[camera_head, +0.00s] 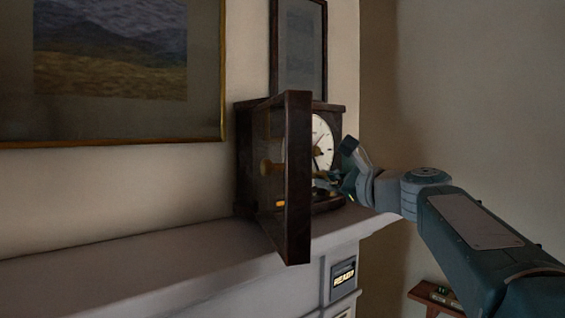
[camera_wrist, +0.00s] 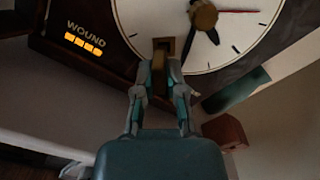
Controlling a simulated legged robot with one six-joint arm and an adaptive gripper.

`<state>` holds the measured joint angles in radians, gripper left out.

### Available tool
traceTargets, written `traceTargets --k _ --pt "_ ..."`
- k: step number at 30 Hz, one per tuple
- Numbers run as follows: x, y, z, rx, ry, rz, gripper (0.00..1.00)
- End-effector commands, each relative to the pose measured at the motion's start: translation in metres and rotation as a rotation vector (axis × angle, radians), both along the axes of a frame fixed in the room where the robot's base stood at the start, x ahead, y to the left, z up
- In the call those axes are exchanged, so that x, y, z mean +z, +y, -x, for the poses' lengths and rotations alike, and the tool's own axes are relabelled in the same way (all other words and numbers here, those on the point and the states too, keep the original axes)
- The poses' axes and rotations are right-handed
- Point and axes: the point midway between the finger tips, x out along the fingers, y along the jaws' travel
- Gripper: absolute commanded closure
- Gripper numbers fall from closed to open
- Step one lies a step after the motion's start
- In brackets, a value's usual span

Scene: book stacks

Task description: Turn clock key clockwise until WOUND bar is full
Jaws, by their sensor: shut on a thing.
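The dark wooden clock (camera_head: 341,107) stands on the mantel with its framed glass door (camera_head: 297,180) swung open toward me. Its white dial (camera_head: 322,140) shows past the door edge, and fills the top of the wrist view (camera_wrist: 240,45). My gripper (camera_head: 334,182) reaches in at the dial's lower part from the right. In the wrist view my gripper (camera_wrist: 160,72) is shut on the brass clock key (camera_wrist: 158,58) at the dial's lower rim. The WOUND bar (camera_wrist: 84,42), left of the key, shows several lit orange segments. Where the key enters the dial is partly hidden.
The pale mantel (camera_head: 150,266) is clear to the left. A panel reading READY (camera_head: 343,276) is below. Framed pictures hang behind. A small wooden shelf (camera_head: 437,298) is at lower right.

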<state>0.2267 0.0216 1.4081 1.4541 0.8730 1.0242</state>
Motion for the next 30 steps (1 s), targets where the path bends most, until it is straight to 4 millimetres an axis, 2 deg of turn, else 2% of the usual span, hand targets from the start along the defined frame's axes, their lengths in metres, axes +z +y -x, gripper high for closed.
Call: traceTargets --k 1,11,21,30 --pt "-0.0049 0.0006 -0.0020 0.003 0.023 -0.016 1.00" --pt "-0.0059 0.0006 -0.0026 0.003 0.050 -0.049 1.00" --pt "-0.0063 0.0012 -0.0035 0.002 0.236 -0.299 1.00" --pt "-0.0059 0.0013 -0.0034 0.002 0.252 -0.320 1.00"
